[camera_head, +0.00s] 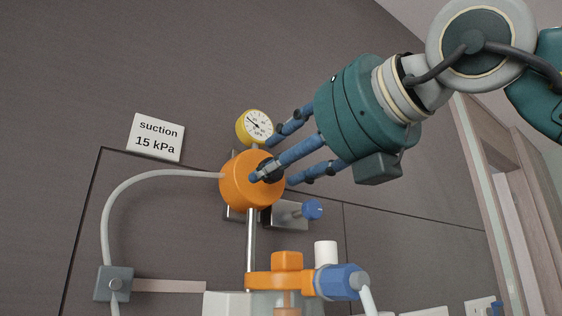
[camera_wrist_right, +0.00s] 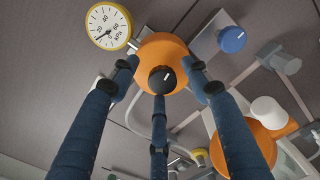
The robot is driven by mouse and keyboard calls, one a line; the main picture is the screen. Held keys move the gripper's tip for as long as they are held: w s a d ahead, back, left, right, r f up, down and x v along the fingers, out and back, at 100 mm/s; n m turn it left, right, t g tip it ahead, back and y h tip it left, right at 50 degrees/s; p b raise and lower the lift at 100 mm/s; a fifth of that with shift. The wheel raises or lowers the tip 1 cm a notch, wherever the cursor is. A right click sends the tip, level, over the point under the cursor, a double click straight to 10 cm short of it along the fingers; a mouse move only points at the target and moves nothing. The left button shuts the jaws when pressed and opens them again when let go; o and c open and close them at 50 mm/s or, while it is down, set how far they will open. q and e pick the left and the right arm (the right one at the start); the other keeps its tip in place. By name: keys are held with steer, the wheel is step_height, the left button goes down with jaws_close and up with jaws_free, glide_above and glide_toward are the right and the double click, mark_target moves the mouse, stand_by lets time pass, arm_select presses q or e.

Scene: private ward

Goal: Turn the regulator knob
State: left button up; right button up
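The orange round regulator (camera_head: 237,183) is on the wall, with a black knob (camera_wrist_right: 162,80) bearing a white mark on its front. A yellow-rimmed kPa gauge (camera_head: 257,127) sits above it and also shows in the right wrist view (camera_wrist_right: 108,26); I cannot read its needle exactly. A white sign (camera_head: 156,138) reads "suction 15 kPa". My right gripper (camera_head: 268,163) has its three blue fingers spread around the knob. My left gripper is not in view.
A grey hose (camera_head: 140,178) runs left from the regulator to a grey wall block (camera_head: 114,284). Below are a blue knob (camera_head: 312,210) and a jar with an orange top (camera_head: 286,262) and blue connector (camera_head: 341,282). A doorway stands at the far right.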

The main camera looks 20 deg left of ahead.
steer(key=v, duration=1.2)
